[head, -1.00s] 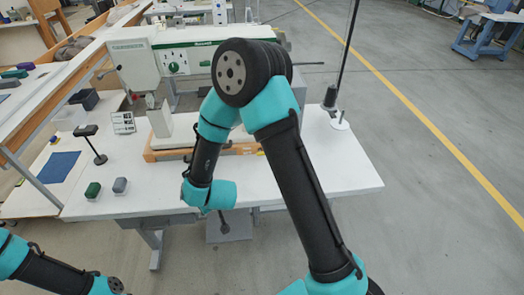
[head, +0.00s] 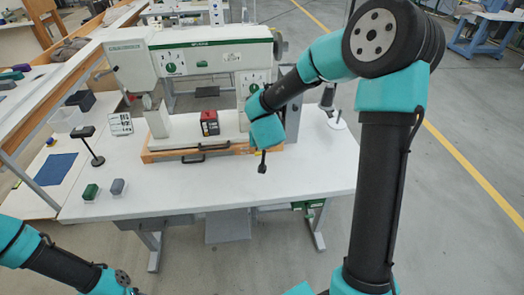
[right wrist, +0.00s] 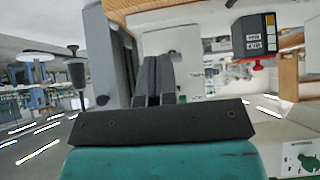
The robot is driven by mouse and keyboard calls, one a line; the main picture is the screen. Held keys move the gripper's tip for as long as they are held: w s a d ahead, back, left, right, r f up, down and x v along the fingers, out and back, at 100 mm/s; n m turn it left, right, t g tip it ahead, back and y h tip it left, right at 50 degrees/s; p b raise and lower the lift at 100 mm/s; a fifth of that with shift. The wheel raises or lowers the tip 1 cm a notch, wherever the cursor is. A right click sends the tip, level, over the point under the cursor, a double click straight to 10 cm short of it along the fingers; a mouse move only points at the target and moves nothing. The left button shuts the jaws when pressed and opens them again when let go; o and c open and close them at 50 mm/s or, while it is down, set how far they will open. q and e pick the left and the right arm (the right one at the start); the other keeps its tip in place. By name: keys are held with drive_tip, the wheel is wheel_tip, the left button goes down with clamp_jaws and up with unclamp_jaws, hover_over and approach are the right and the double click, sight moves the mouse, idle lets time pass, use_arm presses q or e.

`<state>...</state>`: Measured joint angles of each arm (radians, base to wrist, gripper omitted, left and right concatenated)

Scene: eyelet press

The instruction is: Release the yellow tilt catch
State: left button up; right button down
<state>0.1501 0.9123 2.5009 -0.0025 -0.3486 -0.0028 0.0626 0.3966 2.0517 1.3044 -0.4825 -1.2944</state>
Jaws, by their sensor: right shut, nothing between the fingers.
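The yellow tilt catch cannot be made out in either current view; the right end of the machine's wooden base is partly hidden by my right wrist. The white sewing-machine-like press (head: 190,50) stands on the white table. My right gripper (right wrist: 156,62) is shut and empty in the right wrist view, with a grey upright surface (right wrist: 110,50) just left of it. My left gripper is out of view; only my left arm shows at bottom left.
A black and red box (head: 209,125) stands on the press bed; it also shows in the right wrist view (right wrist: 254,36). The wooden base (head: 165,156) has black handles. Green (head: 90,190) and grey (head: 118,186) blocks sit front left, near a black stand (head: 96,158). The table's front is clear.

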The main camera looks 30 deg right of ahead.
drive_tip(key=shift+f, duration=0.1)
hover_over(258, 152)
drive_tip(key=s, duration=0.2)
wheel_tip(258, 152, down, 7)
wheel_tip(258, 152, down, 3)
drive_tip(key=shift+w+f, duration=0.1)
drive_tip(key=shift+w, duration=0.05)
drive_tip(key=shift+f, duration=0.55)
drive_tip(key=shift+s+a+f, duration=0.15)
drive_tip(key=shift+s+f, duration=0.35)
drive_tip(key=shift+f, duration=0.3)
idle(0.7)
drive_tip(key=shift+s+a+f, duration=0.1)
drive_tip(key=shift+s+f, duration=0.05)
drive_tip(key=shift+f, duration=0.3)
drive_tip(key=shift+s+a+f, duration=0.1)
drive_tip(key=shift+s+f, duration=0.05)
drive_tip(key=shift+f, duration=0.3)
idle(0.3)
